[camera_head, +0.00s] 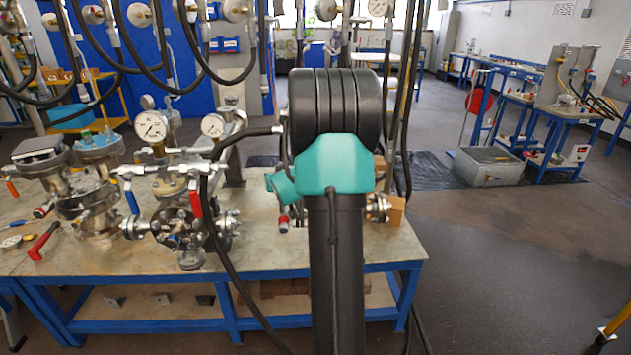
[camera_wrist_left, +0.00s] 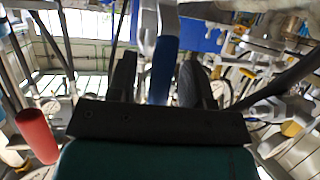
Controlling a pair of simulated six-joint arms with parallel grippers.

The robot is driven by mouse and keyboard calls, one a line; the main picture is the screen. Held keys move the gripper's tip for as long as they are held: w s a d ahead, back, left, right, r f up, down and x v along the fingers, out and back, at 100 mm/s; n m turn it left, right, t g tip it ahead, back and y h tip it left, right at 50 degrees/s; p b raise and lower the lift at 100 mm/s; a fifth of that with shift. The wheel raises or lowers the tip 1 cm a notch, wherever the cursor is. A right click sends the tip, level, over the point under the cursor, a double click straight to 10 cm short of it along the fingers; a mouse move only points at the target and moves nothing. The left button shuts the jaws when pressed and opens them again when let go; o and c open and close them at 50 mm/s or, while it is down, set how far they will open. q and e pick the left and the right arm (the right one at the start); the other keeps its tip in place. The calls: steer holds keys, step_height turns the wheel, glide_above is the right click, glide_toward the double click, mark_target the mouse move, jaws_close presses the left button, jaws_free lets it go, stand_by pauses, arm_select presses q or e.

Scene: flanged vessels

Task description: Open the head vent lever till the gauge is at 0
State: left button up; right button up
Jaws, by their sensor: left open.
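In the left wrist view my left gripper (camera_wrist_left: 158,80) is open, with its two dark fingers apart. A blue lever handle (camera_wrist_left: 164,62) shows between the fingers; I cannot tell whether they touch it. A red handle (camera_wrist_left: 37,136) is at the lower left. In the head view a flanged vessel (camera_head: 180,225) stands on the bench with a blue lever (camera_head: 131,200), a red lever (camera_head: 195,198) and a round gauge (camera_head: 152,127). The gauge's reading is too small to tell. My arm hides the bench behind it, and the gripper fingers do not show there.
A second gauge (camera_head: 213,125) is beside the first. Another vessel (camera_head: 98,160) stands at the left, near a red-handled tool (camera_head: 44,241). Black hoses hang over the bench (camera_head: 265,245). The floor at the right is open, with a grey tank (camera_head: 489,168) farther back.

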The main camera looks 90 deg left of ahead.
arm_select(q)
steer(key=v, duration=1.7)
steer(key=shift+r, duration=0.2)
steer(key=shift+w+f, duration=0.1)
stand_by(0.4)
steer(key=w+d+f+m+t+h, duration=0.1)
steer(key=w+f+m+t+h, duration=0.45)
steer(key=w+f, duration=1.5)
steer(key=w+d+f+m+t+h, duration=0.1)
steer(key=w+d+f, duration=0.2)
steer(key=w+f, duration=0.15)
steer(key=w+d+f+m+t+h, duration=0.1)
steer(key=w+d+f+m+h, duration=0.1)
steer(key=w+d+f, duration=0.3)
steer(key=w+d+f+m+h, duration=0.2)
steer(key=w+d+f+h, duration=0.15)
steer(key=w+d, duration=0.35)
steer(key=w+d+f+m+h, duration=0.25)
steer(key=w+d+f, duration=0.2)
steer(key=d, duration=0.45)
steer(key=d+f+m+g+h, duration=0.1)
steer(key=d+f, duration=0.3)
steer(key=d, duration=0.7)
steer(key=s+d+f+m+g+h, duration=0.1)
steer(key=d+f+m+g, duration=0.2)
steer(key=d, duration=0.8)
steer(key=shift+s+f+m+h, duration=0.15)
steer(key=shift+f+m+h, duration=0.2)
steer(key=shift+f+m, duration=0.4)
